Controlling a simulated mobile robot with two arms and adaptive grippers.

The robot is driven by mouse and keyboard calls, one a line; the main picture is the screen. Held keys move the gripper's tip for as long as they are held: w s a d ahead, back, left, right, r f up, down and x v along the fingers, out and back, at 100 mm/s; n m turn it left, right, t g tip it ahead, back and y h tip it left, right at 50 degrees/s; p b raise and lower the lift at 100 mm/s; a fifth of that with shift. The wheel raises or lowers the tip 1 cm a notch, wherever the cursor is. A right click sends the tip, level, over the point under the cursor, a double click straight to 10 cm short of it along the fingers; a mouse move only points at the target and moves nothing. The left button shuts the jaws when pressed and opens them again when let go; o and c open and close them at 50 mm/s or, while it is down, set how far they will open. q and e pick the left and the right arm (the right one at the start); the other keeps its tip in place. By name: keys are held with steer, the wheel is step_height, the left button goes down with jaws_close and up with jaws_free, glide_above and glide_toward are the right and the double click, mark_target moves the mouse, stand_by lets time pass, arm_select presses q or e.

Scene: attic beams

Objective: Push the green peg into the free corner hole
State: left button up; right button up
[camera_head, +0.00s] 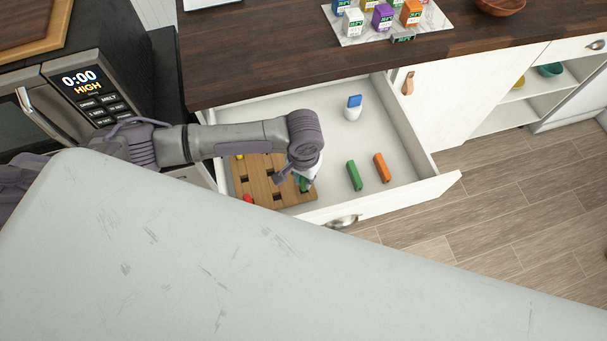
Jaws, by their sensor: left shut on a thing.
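A wooden peg board (262,182) with several dark square holes lies in the left part of an open white drawer. My left gripper (298,180) is over the board's right side, pointing down and shut on a green peg (303,185). The gripper hides part of the board and most of that peg, so I cannot tell whether the peg's lower end is in a hole. A yellow peg (239,157) is at the board's back left corner and a red peg (248,198) at its front left. My right gripper is not in view.
Another green peg (354,176) and an orange peg (382,168) lie on the drawer floor, right of the board. A white and blue item (353,107) stands farther back. The drawer's front wall (395,202) and the dark countertop (270,50) bound the space.

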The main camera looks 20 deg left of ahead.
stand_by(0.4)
arm_select(q)
steer(key=shift+p, duration=1.05)
stand_by(0.7)
steer(key=shift+f, duration=0.15)
stand_by(0.6)
steer(key=shift+f+b, duration=0.35)
steer(key=shift+f, duration=0.9)
stand_by(0.4)
steer(key=o, duration=0.9)
step_height(320, 180, up, 12)
